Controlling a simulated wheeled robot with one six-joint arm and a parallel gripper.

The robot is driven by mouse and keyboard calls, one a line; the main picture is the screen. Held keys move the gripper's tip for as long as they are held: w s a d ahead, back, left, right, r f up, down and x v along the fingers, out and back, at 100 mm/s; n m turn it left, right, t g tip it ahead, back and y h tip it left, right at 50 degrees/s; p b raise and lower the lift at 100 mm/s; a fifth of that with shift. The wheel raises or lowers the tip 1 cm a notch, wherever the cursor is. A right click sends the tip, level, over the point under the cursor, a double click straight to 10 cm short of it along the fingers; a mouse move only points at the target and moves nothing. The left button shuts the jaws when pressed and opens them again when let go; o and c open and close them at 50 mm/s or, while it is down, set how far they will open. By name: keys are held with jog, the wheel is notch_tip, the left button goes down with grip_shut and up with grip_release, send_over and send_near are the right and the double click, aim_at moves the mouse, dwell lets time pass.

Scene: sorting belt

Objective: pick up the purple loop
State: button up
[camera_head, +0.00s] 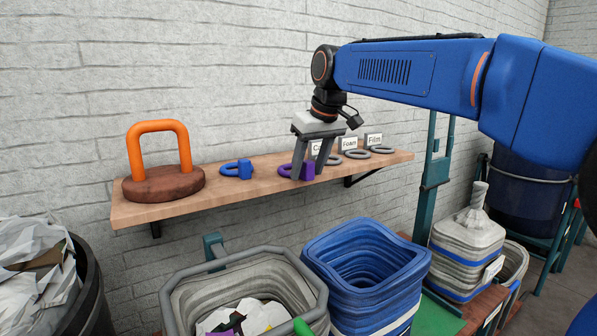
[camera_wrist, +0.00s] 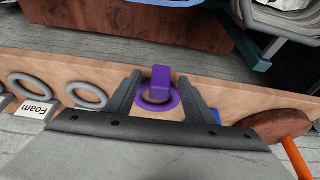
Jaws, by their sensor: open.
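The purple loop (camera_head: 285,170) lies on the wooden shelf, a flat ring with a block-shaped tab (camera_head: 307,171) on one side. In the head view one finger of my gripper (camera_head: 312,160) partly hides it. In the wrist view the purple loop (camera_wrist: 160,88) shows between the two grey fingers of my gripper (camera_wrist: 160,90), with its tab on the far side. My gripper is open, pointing down at the loop, with a finger on either side. I cannot tell whether the fingers touch it.
A blue loop (camera_head: 237,169) lies left on the shelf (camera_head: 220,192), beside an orange handle (camera_head: 158,128) on a brown round base (camera_head: 163,184). Several grey rings (camera_head: 357,154) with label cards (camera_head: 347,143) lie right. Grey (camera_head: 180,287) and blue (camera_head: 365,262) bins stand below.

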grip_shut()
